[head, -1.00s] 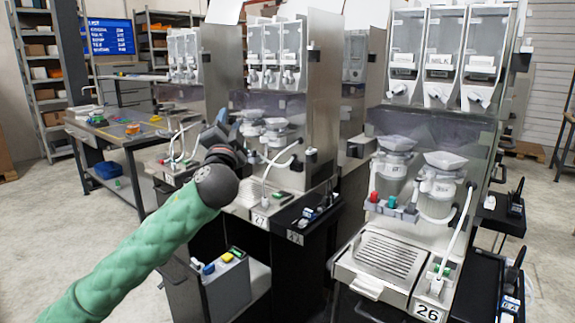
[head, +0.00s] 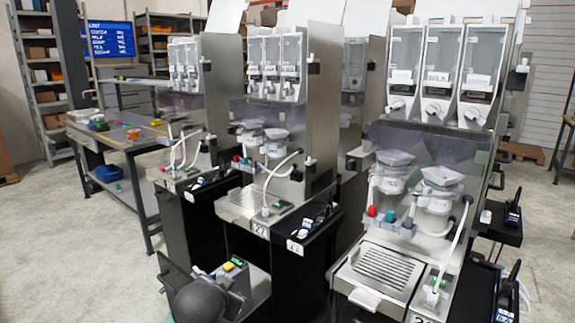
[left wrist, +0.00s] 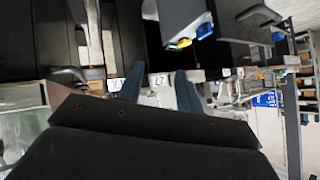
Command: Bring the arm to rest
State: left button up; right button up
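My left arm (head: 200,301) is low at the bottom left of the head view, where its dark rounded joint covers part of a grey box. I cannot make out its fingertips there. In the left wrist view, my left gripper (left wrist: 158,82) shows two blue-grey fingers spread apart with nothing between them. Beyond them are dispenser fronts with number labels. My right gripper is in neither view.
Dispenser 27 (head: 278,60) stands in the middle and another dispenser (head: 433,75) stands closer at right. A grey box with coloured items (head: 232,264) is beside my left arm. A workbench (head: 118,140) stands at back left. Floor at left is clear.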

pick_arm(q)
jog(key=s+f+n+g+p, duration=0.1)
jog(key=s+f+g, duration=0.1)
jog(key=s+f, duration=0.6)
jog(key=s+f+n+g+p, duration=0.1)
jog(key=s+f+g+p, duration=0.1)
jog(key=s+f, duration=0.6)
jog(key=s+f+n+g+h+p, duration=0.1)
jog(key=s+f+g, duration=0.3)
jog(key=s, duration=1.4)
jog(key=s+x, duration=0.1)
jog(key=x, duration=0.3)
jog(key=shift+f, duration=0.45)
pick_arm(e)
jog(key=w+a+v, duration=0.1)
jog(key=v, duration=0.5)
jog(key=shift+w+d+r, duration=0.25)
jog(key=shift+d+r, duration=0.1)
